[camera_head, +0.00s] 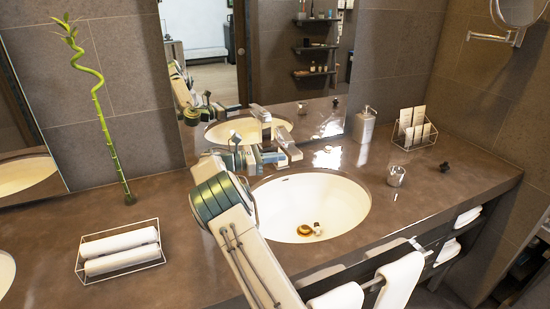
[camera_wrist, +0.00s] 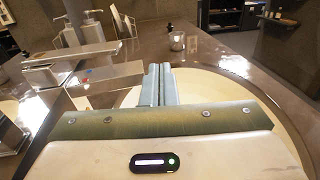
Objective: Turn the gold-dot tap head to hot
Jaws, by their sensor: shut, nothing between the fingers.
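A silver tap (camera_head: 286,139) stands at the back of the white basin (camera_head: 335,200), partly hidden by my gripper (camera_head: 282,158). In the wrist view its flat spout or lever (camera_wrist: 112,76) lies left of my fingers, with small red and blue marks near its left part. I cannot make out a gold dot on it. My gripper also shows in the wrist view (camera_wrist: 159,70); its fingers are together and empty, above the basin's back edge and beside the tap. I cannot tell whether it touches the tap.
The mirror (camera_head: 300,75) rises behind the tap. Rolled towels in a rack (camera_head: 120,249) lie left. The counter's right side has free room.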

